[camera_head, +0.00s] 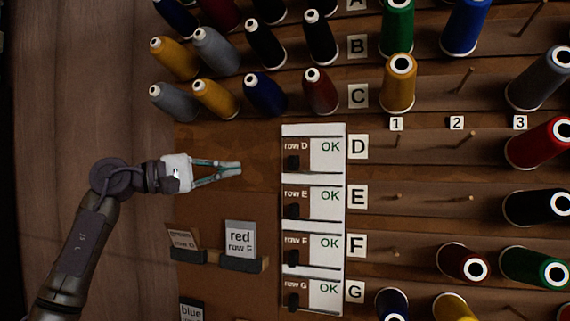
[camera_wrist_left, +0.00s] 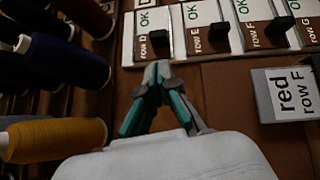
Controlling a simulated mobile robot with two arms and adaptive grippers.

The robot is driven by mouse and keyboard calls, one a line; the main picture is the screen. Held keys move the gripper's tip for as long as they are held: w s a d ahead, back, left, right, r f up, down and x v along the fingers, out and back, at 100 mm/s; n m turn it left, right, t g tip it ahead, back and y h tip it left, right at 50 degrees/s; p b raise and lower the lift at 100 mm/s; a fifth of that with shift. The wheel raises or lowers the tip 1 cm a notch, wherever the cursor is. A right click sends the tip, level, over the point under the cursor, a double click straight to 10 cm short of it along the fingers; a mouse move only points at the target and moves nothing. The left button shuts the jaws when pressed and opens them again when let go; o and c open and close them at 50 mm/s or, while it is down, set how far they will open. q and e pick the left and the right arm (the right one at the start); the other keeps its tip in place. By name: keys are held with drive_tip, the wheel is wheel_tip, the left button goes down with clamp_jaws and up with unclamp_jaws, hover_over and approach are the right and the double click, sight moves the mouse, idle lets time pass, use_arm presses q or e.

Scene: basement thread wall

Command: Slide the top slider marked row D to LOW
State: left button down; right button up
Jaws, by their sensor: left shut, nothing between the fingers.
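The row D slider is the top one in a white column of sliders. Its black knob (camera_head: 293,162) sits at the left part of its panel, under the "row D" label, and the word OK (camera_head: 330,147) shows in green to the right. In the left wrist view the row D panel (camera_wrist_left: 146,20) is just beyond the fingertips. My left gripper (camera_head: 240,169) is shut and empty, to the left of the row D knob and apart from it in the head view. It also shows in the left wrist view (camera_wrist_left: 157,68). My right gripper is not in view.
Row E (camera_head: 293,211), row F (camera_head: 293,258) and row G (camera_head: 293,301) sliders sit below, each showing OK. Thread cones, such as a dark blue one (camera_head: 264,93), stand above. Card holders with a "red row F" card (camera_head: 240,238) are below my gripper.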

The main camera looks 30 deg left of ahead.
use_arm(q)
drive_tip(key=shift+m+y, duration=0.5)
drive_tip(key=shift+y, duration=0.4)
drive_tip(key=s+a, duration=0.1)
drive_tip(key=s+a+r, duration=0.1)
drive_tip(key=a, duration=0.1)
drive_tip(key=shift+s+a+r, duration=0.1)
drive_tip(key=shift+a, duration=0.05)
drive_tip(key=p, duration=0.5)
approach(294, 154)
drive_tip(key=w+f, duration=0.2)
drive_tip(key=w, duration=0.1)
drive_tip(key=d, duration=0.3)
drive_tip(key=shift+w+d, duration=0.1)
drive_tip(key=shift+w, duration=0.1)
